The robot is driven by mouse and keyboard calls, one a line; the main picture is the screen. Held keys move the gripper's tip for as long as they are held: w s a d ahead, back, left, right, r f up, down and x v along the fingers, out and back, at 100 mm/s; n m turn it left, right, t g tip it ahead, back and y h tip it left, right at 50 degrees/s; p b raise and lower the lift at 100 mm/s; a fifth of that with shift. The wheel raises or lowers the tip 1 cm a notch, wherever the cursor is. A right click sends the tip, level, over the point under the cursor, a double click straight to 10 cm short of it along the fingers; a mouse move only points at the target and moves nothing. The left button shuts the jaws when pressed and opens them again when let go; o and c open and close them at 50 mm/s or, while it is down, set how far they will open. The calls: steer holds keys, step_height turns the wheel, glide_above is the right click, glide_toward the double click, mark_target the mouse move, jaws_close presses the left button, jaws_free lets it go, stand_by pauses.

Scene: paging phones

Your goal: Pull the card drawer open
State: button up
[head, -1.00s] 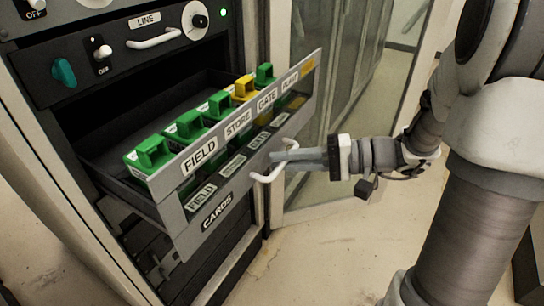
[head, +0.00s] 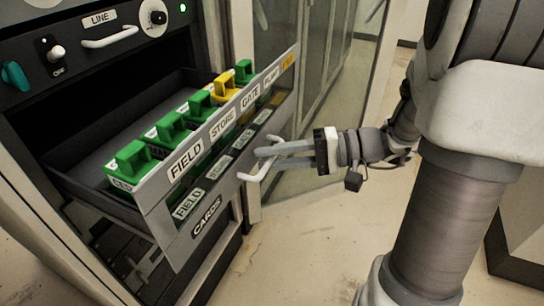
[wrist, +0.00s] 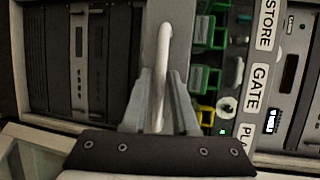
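The card drawer (head: 191,220) is pulled well out of the cabinet, its grey front labelled CARDS. Inside stand several green card blocks and one yellow block (head: 226,87). The drawer's white handle (head: 258,172) sticks out from its front; it also shows in the wrist view (wrist: 162,62). My gripper (head: 268,158) is at the handle with its two fingers spread apart. In the wrist view the handle runs between the fingers, one on each side, with small gaps visible. Whether a finger touches it is unclear.
Above the drawer is a panel with a LINE handle (head: 110,38), a knob (head: 153,17), a switch and a teal knob (head: 15,75). A glass-panelled door (head: 320,100) stands behind the drawer's right end. The floor (head: 300,250) in front is clear.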

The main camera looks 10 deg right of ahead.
steer(key=p+v, duration=0.3)
steer(key=v, duration=1.4)
steer(key=shift+d, duration=0.25)
steer(key=shift+r, duration=0.1)
